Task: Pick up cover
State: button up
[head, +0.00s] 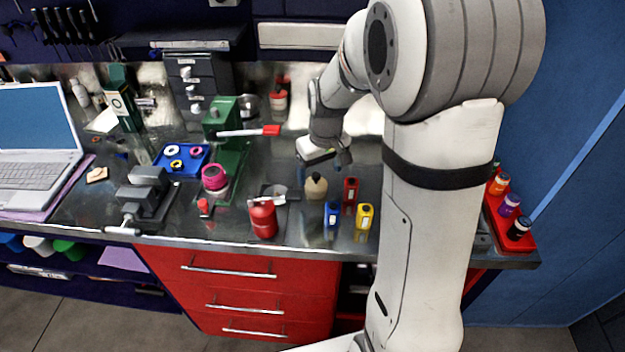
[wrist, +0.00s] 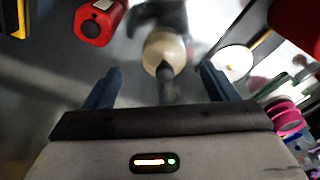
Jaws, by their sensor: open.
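No thing here is plainly marked as the cover, and I cannot tell for sure which it is. A cream rounded piece with a dark tip (head: 316,188) stands on the bench, and it shows between my fingers in the wrist view (wrist: 164,48). A pale round disc (wrist: 235,62) lies to its right in the wrist view; in the head view it shows small, behind the red can (head: 263,219). My gripper (head: 328,165) is above and behind the cream piece in the head view. Its two dark fingers (wrist: 158,85) are apart, with nothing held.
A green press (head: 232,140), pink spool (head: 215,178) and grey vise (head: 147,190) stand left. A red tray (head: 515,240) with bottles is at the right edge.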

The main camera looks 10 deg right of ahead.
aim_at(317, 175)
jog(key=f, duration=0.3)
jog(key=w+f+p, duration=0.1)
jog(key=shift+a+f, duration=0.4)
jog(key=c, duration=1)
